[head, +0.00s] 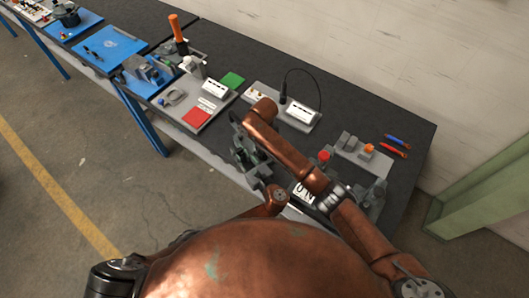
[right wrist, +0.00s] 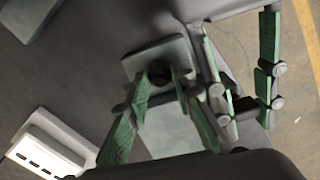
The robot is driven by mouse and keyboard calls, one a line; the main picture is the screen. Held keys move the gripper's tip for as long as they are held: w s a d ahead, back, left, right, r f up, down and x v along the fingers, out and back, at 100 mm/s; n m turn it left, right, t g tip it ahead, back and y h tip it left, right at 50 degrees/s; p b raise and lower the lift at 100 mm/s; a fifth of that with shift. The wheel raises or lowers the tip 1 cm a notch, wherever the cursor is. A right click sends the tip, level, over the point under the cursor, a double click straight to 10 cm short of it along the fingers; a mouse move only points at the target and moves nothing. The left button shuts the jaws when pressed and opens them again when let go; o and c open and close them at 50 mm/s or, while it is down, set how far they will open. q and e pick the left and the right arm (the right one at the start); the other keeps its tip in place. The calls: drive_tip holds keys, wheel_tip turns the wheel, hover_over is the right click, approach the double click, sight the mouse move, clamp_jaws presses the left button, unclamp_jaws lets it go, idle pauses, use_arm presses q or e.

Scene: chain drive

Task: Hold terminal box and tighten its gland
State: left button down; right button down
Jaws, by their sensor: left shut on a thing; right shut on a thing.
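The grey terminal box (right wrist: 138,66) shows in the right wrist view, partly hidden behind the fingers. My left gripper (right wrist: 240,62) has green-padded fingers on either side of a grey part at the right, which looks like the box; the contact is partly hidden. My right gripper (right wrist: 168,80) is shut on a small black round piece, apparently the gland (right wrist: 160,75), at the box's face. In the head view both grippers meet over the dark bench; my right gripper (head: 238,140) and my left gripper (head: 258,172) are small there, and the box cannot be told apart.
A white unit (head: 299,112) with a black cable stands behind the grippers. A tray (head: 215,112) with red and green pads is at the left. A grey block fixture (head: 350,145) and red and blue tools (head: 396,145) lie right. A wall stands behind the bench.

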sight(264, 154)
use_arm(q)
drive_tip(key=shift+f, duration=0.1)
use_arm(e)
drive_tip(key=m, duration=0.6)
drive_tip(key=shift+w+r+m, duration=0.1)
drive_tip(key=shift+r+m, duration=0.05)
drive_tip(key=shift+m, duration=0.15)
idle(0.4)
use_arm(q)
drive_tip(key=shift+s, duration=0.1)
use_arm(e)
drive_tip(key=c, duration=1.9)
unclamp_jaws()
drive_tip(key=shift+c, duration=0.2)
drive_tip(key=r, duration=0.6)
drive_tip(key=shift+w+r, duration=0.2)
drive_tip(key=shift+r, duration=0.1)
drive_tip(key=shift+s+d+r, duration=0.1)
drive_tip(key=shift+r, duration=0.1)
drive_tip(key=shift+s+r, duration=0.2)
drive_tip(key=shift+r, duration=2.25)
